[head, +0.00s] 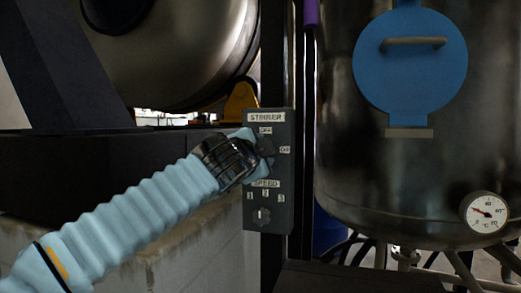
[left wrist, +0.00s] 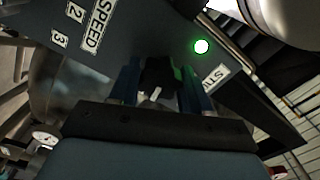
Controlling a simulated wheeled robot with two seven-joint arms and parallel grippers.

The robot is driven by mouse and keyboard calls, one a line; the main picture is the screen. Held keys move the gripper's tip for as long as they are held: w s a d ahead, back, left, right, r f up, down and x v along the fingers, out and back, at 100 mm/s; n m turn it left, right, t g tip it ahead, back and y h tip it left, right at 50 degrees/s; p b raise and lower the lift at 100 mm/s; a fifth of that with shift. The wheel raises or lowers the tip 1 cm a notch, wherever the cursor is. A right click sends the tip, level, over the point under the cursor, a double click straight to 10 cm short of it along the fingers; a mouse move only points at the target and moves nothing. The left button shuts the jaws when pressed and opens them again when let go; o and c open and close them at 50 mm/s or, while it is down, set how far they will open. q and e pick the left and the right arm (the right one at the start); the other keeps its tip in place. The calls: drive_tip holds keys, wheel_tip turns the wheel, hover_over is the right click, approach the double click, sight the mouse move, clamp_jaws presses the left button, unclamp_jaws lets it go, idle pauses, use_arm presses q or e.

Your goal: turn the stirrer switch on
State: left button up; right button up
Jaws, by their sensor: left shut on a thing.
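The dark control panel (head: 283,208) is mounted on a post in the middle of the head view. It carries a STIRRER label, OFF above and ON to the right. The stirrer switch (left wrist: 160,72) is a black knob with a white mark, seen between my fingers in the left wrist view. My left gripper (left wrist: 158,88) is shut on this knob; its tip also shows at the panel (head: 257,152) in the head view. A green lamp (left wrist: 201,46) glows on the panel. Which label the mark points at is hard to tell. My right gripper is out of view.
The speed knob (head: 261,216), with positions 1, 2 and 3, sits lower on the same panel. A steel vessel (head: 350,180) with a blue hatch (head: 410,75) and a dial gauge (head: 486,212) stands close on the right. A large steel drum (head: 190,60) is behind on the left.

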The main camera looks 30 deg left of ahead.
use_arm(q)
drive_tip(key=shift+d+r+m, duration=0.1)
drive_tip(key=shift+m, duration=0.8)
drive_tip(key=o, duration=1.1)
drive_tip(key=shift+c, duration=0.2)
drive_tip(key=b+v, duration=0.2)
drive_tip(key=v, duration=1.2)
drive_tip(key=shift+w, duration=0.1)
